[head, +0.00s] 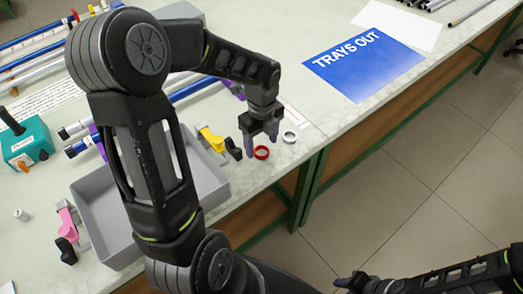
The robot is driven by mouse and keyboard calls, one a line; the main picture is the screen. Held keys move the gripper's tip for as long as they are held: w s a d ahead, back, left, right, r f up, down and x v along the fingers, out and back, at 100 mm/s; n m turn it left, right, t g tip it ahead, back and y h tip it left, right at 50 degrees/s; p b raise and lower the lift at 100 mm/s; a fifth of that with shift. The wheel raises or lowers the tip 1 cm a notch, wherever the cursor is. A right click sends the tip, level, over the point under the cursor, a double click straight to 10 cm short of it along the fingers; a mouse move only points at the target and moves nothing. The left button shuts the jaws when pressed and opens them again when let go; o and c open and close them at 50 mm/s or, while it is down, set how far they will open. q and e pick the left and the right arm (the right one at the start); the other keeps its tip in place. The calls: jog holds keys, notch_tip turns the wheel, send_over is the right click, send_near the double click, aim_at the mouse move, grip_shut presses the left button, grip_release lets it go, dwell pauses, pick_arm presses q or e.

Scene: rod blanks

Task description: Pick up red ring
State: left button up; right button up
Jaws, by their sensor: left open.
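The red ring (262,153) lies on the table near its front edge, beside a silver ring (289,137). My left gripper (262,148) is open and points down right over the red ring. Its fingers show just behind and beside the ring in the picture; I cannot tell whether they touch it. My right gripper (352,282) is low at the bottom right, away from the table; its jaw opening does not show clearly.
A grey tray (218,190) stands left of the ring, partly behind my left arm. A yellow clamp (212,139) and a black piece (233,148) are close by.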

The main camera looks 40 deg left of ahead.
aim_at(260, 147)
pick_arm(q)
notch_tip(260, 147, down, 2)
jog(key=shift+f, duration=0.2)
jog(key=shift+c, duration=0.4)
grip_shut()
dwell(0.6)
